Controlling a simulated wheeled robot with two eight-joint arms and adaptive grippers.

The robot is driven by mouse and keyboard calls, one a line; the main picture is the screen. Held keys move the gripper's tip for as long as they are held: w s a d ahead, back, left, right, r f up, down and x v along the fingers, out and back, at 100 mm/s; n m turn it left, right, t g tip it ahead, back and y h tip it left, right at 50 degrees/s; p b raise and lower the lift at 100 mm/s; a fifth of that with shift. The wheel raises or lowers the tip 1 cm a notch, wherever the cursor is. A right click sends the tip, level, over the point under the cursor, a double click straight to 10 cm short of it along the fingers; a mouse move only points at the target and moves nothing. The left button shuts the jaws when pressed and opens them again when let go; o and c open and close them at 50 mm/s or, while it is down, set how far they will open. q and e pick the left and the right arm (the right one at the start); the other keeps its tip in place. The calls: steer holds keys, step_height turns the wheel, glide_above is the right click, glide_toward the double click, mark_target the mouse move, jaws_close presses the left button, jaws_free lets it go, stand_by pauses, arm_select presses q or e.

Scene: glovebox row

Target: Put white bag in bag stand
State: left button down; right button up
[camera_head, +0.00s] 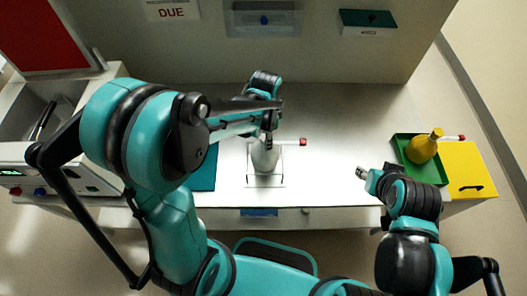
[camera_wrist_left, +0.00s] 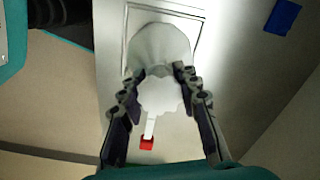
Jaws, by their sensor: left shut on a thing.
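The white bag (camera_head: 265,157) has a rounded body, a gathered neck and a thin tube ending in a red tip. My left gripper (camera_head: 268,128) is shut on the bag's neck from above. In the left wrist view the gripper (camera_wrist_left: 158,78) has a finger on each side of the neck, with the white bag (camera_wrist_left: 160,46) beyond it. A thin rectangular outline, seemingly the bag stand (camera_head: 284,180), surrounds the bag's lower end on the worktop. I cannot tell whether the bag touches it. My right gripper (camera_head: 363,173) is apart from the bag; its jaw state is unclear.
A green tray (camera_head: 441,179) at the right holds a yellow bag (camera_head: 422,150), beside a yellow box (camera_head: 470,180). A teal mat (camera_head: 205,172) lies left of the white bag.

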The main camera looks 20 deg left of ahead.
mark_target(262, 161)
arm_select(q)
step_height(262, 161, down, 5)
steer(key=shift+r+b, duration=0.2)
steer(key=shift+b, duration=0.4)
steer(key=shift+s+f, duration=0.1)
steer(key=shift+f, duration=0.1)
steer(key=c, duration=1.1)
jaws_free()
steer(key=shift+r, duration=0.1)
